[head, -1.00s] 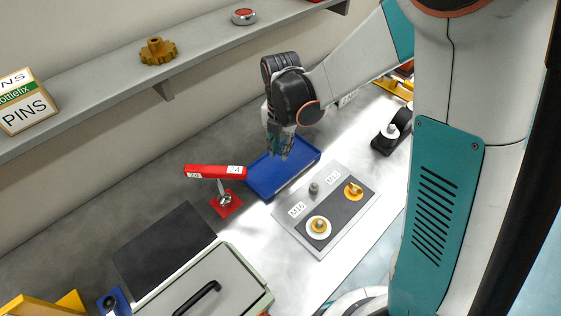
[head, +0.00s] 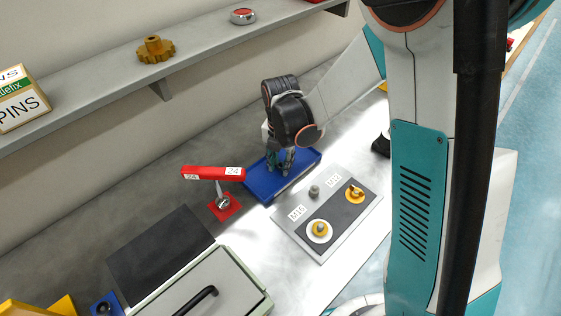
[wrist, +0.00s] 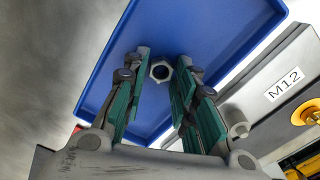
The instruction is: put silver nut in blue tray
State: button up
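The silver nut (wrist: 160,72) shows in the wrist view as a hex ring between my fingertips, over the floor of the blue tray (wrist: 215,25). In the head view the blue tray (head: 305,160) lies on the bench, and my gripper (head: 280,160) points down into it. In the wrist view my gripper (wrist: 163,65) has its green-padded fingers apart, one on each side of the nut, with narrow gaps to it. The nut seems to rest on the tray floor; its contact there is not clear. The nut is hidden in the head view.
Right of the tray is a plate (head: 325,250) with a grey post (head: 314,191) and brass parts on pegs. A red-handled lever (head: 213,173) stands close at the tray's left. A shelf (head: 100,95) runs along the wall behind.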

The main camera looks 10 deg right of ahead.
aim_at(281, 169)
jog(key=shift+o, duration=0.3)
notch_tip(281, 169, up, 12)
jog(key=r+p, duration=0.1)
jog(key=p, duration=0.3)
jog(key=s+d+r+m+t, duration=0.2)
jog(key=s+d+r+m, duration=0.1)
jog(key=m, duration=0.6)
jog(key=s+d+r+m+t, duration=0.2)
jog(key=s+r+m, duration=0.3)
jog(key=s+m, duration=0.3)
jog(key=s+d+r+m+t, duration=0.3)
jog(key=s+d+r+m, duration=0.1)
jog(key=m, duration=0.8)
jog(key=shift+s+d+r, duration=0.2)
jog(key=shift+s+d, duration=0.4)
jog(key=shift+s, duration=0.35)
jog(key=shift+f+b, duration=0.3)
